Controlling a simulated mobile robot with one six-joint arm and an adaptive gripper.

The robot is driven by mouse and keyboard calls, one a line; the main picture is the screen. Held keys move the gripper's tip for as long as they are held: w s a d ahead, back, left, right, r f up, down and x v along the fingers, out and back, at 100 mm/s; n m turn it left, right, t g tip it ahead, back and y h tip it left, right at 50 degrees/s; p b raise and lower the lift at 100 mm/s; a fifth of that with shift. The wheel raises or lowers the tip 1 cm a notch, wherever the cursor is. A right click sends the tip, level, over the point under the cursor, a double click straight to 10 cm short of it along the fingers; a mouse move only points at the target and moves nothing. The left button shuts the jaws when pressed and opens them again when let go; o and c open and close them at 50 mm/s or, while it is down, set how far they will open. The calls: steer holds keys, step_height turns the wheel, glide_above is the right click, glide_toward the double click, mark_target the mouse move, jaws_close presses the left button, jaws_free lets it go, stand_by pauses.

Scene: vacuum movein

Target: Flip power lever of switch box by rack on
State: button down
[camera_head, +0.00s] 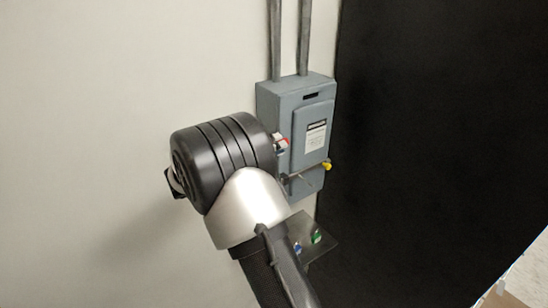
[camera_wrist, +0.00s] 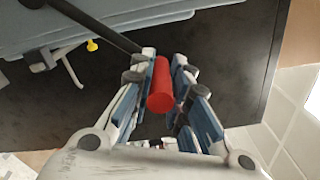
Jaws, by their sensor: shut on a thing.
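The grey switch box (camera_head: 307,120) is mounted on the pale wall in the head view, with a white label on its front. Its lever shows in the wrist view as a dark rod (camera_wrist: 95,24) ending in a red handle (camera_wrist: 160,88). My gripper (camera_wrist: 166,68) is shut on the red handle, with one finger on each side. In the head view, a bit of red (camera_head: 284,141) shows at the box's left side, and my wrist hides most of my gripper. The lever's exact angle is hard to tell.
Two grey conduits (camera_head: 304,38) rise from the box top. A yellow knob (camera_head: 327,165) sticks out low on the box and also shows in the wrist view (camera_wrist: 91,45). A large black panel (camera_head: 430,130) stands close on the right. The wall left is bare.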

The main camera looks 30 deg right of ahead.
steer(key=shift+w+r, duration=0.65)
steer(key=shift+r, duration=0.2)
steer(key=c, duration=1.6)
jaws_free()
steer(key=shift+a, duration=0.15)
steer(key=shift+o, duration=0.6)
steer(key=shift+s+a, duration=0.1)
steer(key=shift+a, duration=0.15)
steer(key=a, duration=1.1)
steer(key=shift+s+a+f, duration=0.2)
steer(key=shift+f, duration=0.1)
steer(key=shift+d, duration=0.15)
